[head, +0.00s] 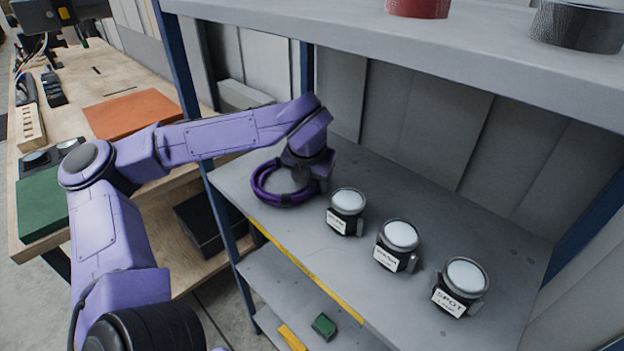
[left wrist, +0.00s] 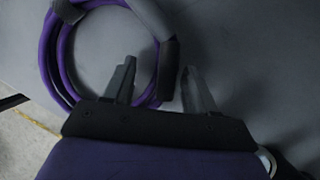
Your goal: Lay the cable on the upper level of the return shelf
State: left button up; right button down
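The purple coiled cable (head: 284,198) lies on the grey shelf board (head: 420,190), at its left end. My left gripper (head: 312,188) is low over the right side of the coil. In the left wrist view, the cable (left wrist: 62,60) shows black wraps, and the left gripper (left wrist: 160,88) has its two fingers apart. A black-wrapped part of the coil lies between the fingers, with a gap to the right finger. The fingertips are partly hidden by the wrist in the head view. My right gripper is in neither view.
A lower board (head: 290,290) holds a green block (head: 323,325). A wooden bench (head: 110,80) stands left.

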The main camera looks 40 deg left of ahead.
pick_arm(q)
jog(key=shift+w+d, duration=0.1)
jog(key=shift+d+r, duration=0.1)
jog(key=shift+r, duration=0.15)
jog(key=b+v, duration=0.1)
jog(key=v, duration=0.6)
